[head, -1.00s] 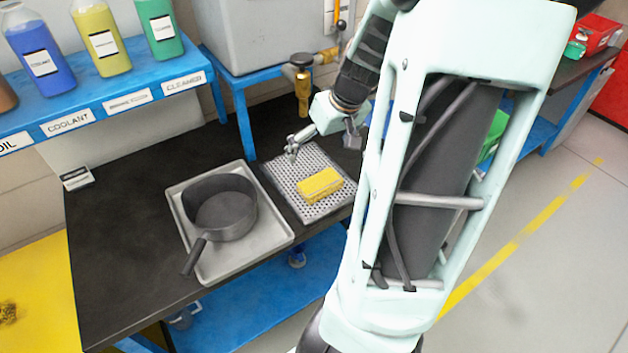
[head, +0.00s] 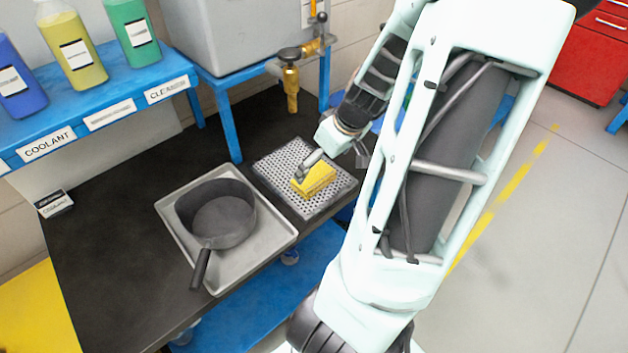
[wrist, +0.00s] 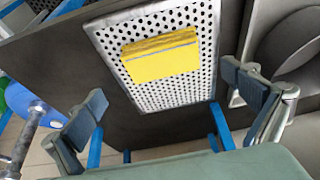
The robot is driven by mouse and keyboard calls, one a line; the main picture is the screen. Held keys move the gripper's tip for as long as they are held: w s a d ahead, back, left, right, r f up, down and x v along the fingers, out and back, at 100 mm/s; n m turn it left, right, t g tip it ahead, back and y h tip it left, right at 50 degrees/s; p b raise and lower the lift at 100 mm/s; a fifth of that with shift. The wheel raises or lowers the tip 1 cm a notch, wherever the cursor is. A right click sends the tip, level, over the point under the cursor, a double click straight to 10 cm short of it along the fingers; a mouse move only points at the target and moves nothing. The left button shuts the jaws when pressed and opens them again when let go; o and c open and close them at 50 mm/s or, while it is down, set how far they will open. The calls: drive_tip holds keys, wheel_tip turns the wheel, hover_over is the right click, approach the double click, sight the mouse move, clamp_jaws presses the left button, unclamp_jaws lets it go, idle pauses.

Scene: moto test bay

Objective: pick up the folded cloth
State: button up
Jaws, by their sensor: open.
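The folded cloth (head: 314,179) is a yellow, layered rectangle lying on a perforated metal plate (head: 277,165). In the wrist view the cloth (wrist: 161,58) lies flat on the plate (wrist: 205,20), beyond and between my fingers. My gripper (head: 308,165) is over the cloth in the head view and hides part of its far edge. In the wrist view my gripper (wrist: 168,115) has its two fingers spread wide with nothing between them. The fingers appear apart from the cloth; the exact height above it is hard to tell.
A dark pan (head: 222,218) sits in a grey tray (head: 170,205) just left of the plate. A brass tap (head: 291,85) hangs behind the plate from a grey tank (head: 235,35). Bottles stand on a blue shelf (head: 118,105). The black bench top (head: 100,240) is clear at left.

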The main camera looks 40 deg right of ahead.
sight(315, 177)
drive_tip(key=shift+s+a+x, duration=0.15)
drive_tip(key=shift+x, duration=1.3)
drive_tip(key=shift+s+a+x, duration=0.1)
drive_tip(key=shift+x, duration=1.3)
drive_tip(key=shift+f, duration=0.15)
drive_tip(key=c, duration=1.1)
drive_tip(key=shift+c, duration=0.2)
